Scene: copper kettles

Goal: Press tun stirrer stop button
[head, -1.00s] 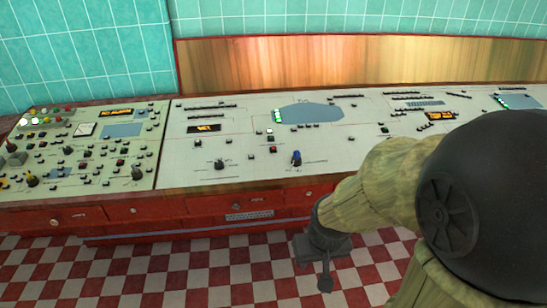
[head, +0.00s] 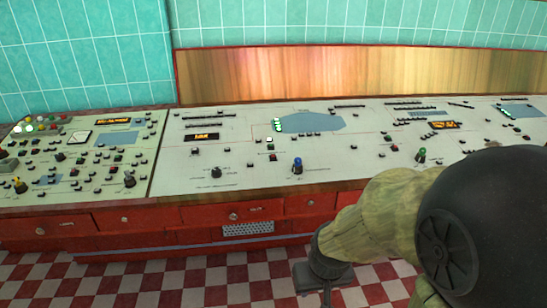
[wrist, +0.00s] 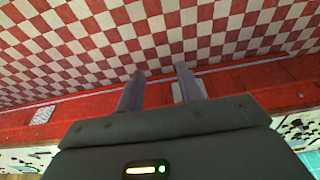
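A long pale control console (head: 230,181) carries many small buttons, knobs and displays. A red button (head: 273,157) sits near its middle, left of a blue-topped knob (head: 297,165). The labels are too small to read, so I cannot tell which button is the tun stirrer stop. My gripper (wrist: 158,72) points downward in front of the console, below its top, apart from every button. In the wrist view its two fingers stand apart with nothing between them. In the head view its tips are cut off at the bottom edge.
The console's red front with drawers (head: 165,217) and a grille (head: 247,230) is close behind my gripper. A red-and-white checkered floor (head: 190,285) lies in front. A wooden backboard (head: 330,75) and teal tiled walls (head: 85,55) stand behind. My arm covers the right side.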

